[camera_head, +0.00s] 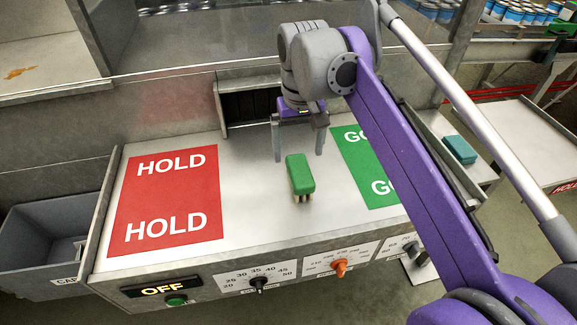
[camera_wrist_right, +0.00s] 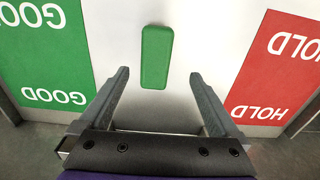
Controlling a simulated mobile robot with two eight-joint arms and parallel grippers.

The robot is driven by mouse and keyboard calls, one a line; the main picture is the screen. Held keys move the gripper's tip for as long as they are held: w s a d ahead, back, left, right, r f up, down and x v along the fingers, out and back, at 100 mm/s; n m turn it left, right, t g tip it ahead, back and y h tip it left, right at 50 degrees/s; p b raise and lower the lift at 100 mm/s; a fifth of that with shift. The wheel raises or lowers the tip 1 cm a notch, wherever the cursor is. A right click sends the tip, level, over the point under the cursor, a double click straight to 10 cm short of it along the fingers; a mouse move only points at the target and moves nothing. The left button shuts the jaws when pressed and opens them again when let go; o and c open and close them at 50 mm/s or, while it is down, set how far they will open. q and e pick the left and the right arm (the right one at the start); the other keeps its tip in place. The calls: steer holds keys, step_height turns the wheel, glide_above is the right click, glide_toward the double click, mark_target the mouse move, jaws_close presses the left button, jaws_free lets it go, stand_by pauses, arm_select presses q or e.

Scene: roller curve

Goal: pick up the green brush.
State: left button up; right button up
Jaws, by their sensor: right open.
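The green brush (camera_head: 300,173) lies on the pale counter between the red HOLD panel (camera_head: 168,195) and the green panel (camera_head: 368,165), its bristles showing at the front edge. My right gripper (camera_head: 299,155) is open and empty, its fingers pointing down above the counter behind the brush. In the right wrist view the brush (camera_wrist_right: 156,57) lies beyond the open fingertips of the gripper (camera_wrist_right: 159,75), roughly centred between them and apart from both. My left gripper is not in view.
A grey bin (camera_head: 50,245) hangs left of the counter. A teal block (camera_head: 459,150) lies on a surface at the right. Knobs (camera_head: 339,267) and a green button (camera_head: 176,300) line the front panel. A dark opening (camera_head: 250,103) is at the back.

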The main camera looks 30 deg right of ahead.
mark_target(300, 169)
steer(key=shift+w+d+r, duration=0.2)
steer(key=shift+w, duration=0.4)
steer(key=shift+w+f, duration=0.1)
steer(key=f, duration=0.3)
steer(key=f+b, duration=0.1)
steer(key=shift+s+f, duration=0.25)
steer(key=shift+s, duration=0.15)
steer(key=f, duration=0.5)
steer(key=shift+d+f, duration=0.2)
steer(key=shift+f, duration=0.15)
jaws_close()
step_height(300, 169, up, 10)
steer(key=shift+r+p, duration=0.1)
steer(key=shift+p, duration=0.3)
